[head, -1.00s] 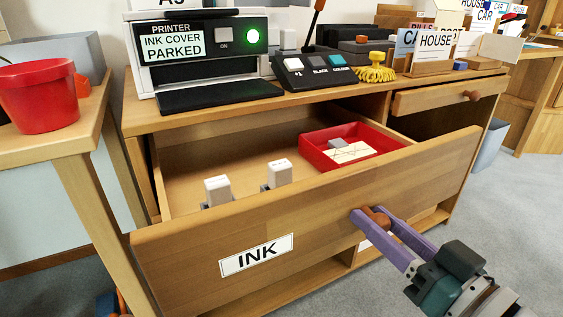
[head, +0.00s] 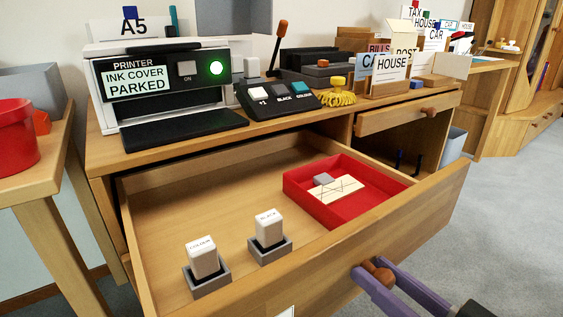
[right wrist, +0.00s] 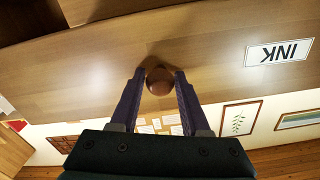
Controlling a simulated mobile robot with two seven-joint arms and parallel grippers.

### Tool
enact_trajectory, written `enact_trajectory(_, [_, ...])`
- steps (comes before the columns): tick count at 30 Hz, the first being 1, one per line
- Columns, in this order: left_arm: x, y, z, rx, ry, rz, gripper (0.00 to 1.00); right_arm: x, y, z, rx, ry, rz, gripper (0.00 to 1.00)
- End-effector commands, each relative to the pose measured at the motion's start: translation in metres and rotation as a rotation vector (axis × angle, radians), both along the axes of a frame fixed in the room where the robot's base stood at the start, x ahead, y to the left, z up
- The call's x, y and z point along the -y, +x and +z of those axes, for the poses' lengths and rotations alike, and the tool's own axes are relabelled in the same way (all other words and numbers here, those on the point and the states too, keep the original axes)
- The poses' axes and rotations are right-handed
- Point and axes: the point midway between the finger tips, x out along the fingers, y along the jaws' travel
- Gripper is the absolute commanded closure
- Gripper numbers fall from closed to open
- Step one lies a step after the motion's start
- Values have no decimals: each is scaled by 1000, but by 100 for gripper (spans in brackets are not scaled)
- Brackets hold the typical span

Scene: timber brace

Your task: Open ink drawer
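The ink drawer (head: 400,212) is pulled well out of the desk, and its inside shows in the head view. Its front with the INK label (right wrist: 278,53) fills much of the right wrist view. The round brown knob (head: 379,271) sits between the purple fingers of my right gripper (head: 376,277). In the right wrist view the fingers close on the knob (right wrist: 159,82) from both sides. Two white cartridges, colour (head: 203,258) and black (head: 269,228), stand in grey holders inside the drawer. My left gripper is not in view.
A red tray (head: 335,213) with a card and a grey block lies in the drawer. The printer (head: 165,85), a button panel (head: 280,97) and card holders stand on the desk. A smaller drawer (head: 400,115) at the right is slightly out. Carpet is free at the right.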

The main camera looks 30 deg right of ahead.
Motion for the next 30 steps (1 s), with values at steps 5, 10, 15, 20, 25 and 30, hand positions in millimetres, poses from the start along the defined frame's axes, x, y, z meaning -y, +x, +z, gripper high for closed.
enact_trajectory(5, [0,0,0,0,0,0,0,0,0,0,-1,0,0,32])
enact_trajectory(10, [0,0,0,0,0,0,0,0,0,0,-1,0,0,29])
enact_trajectory(15, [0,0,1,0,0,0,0,0,-4,0,-2,1,0,29])
enact_trajectory(20, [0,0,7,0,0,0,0,2,-30,0,-7,0,0,29])
enact_trajectory(25, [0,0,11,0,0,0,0,5,-65,0,-7,0,0,29])
enact_trajectory(30, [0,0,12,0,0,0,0,7,-90,0,-4,0,-1,29])
